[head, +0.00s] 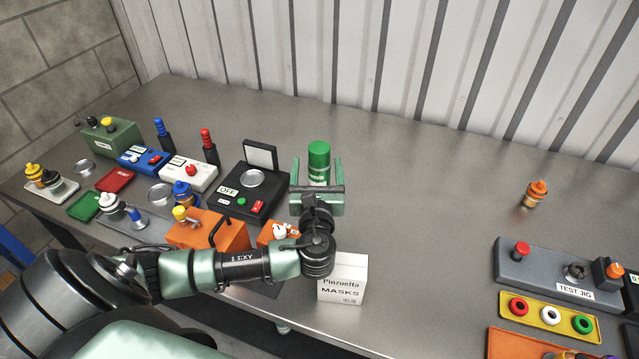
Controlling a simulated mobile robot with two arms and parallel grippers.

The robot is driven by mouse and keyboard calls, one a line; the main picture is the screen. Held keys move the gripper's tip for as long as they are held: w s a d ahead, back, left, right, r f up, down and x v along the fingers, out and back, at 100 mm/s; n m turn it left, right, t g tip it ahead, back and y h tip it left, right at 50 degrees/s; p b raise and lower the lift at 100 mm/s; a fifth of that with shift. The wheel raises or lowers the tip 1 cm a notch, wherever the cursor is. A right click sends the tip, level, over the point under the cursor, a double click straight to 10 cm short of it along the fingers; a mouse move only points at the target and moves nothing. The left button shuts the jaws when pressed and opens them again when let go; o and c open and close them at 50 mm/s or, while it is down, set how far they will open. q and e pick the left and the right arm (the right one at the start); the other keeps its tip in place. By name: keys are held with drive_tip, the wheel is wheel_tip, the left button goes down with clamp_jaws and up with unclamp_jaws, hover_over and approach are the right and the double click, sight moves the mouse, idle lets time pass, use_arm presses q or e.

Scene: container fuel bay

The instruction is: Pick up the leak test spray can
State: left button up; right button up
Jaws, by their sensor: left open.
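A green spray can (319,158), apparently the leak test spray can, stands upright on the grey metal bench. Its green cap and part of a pale label show; its lower part is hidden behind my left gripper. My left gripper (318,168) is open, with one finger to the left of the can and one to the right in the picture. I cannot tell whether the fingers touch it. My right gripper is not in view.
A white masks box (342,281) stands in front of my left wrist. A black scale-like device (247,195) and orange boxes are close on the left. A test jig (553,275) and trays are at right. Bench (430,190) is clear right of the can.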

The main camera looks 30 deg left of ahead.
sight(317, 163)
use_arm(q)
drive_tip(key=w+a, duration=0.1)
drive_tip(key=w+a+f, duration=0.1)
drive_tip(key=shift+w+f, duration=0.3)
drive_tip(key=shift+w, duration=0.05)
drive_tip(key=shift+w+a+r+p, duration=0.1)
drive_tip(key=shift+w+a+p, duration=0.1)
drive_tip(key=shift+w+p, duration=0.15)
drive_tip(key=shift+w+a+r+p, duration=0.15)
drive_tip(key=shift+w+p, duration=0.1)
drive_tip(key=shift+w, duration=0.2)
drive_tip(key=x, duration=0.2)
drive_tip(key=f+p+x, duration=0.1)
drive_tip(key=x, duration=0.1)
drive_tip(key=shift+w+d, duration=0.1)
drive_tip(key=shift+w, duration=0.05)
drive_tip(key=shift+r, duration=0.1)
drive_tip(key=shift+c, duration=0.7)
clamp_jaws()
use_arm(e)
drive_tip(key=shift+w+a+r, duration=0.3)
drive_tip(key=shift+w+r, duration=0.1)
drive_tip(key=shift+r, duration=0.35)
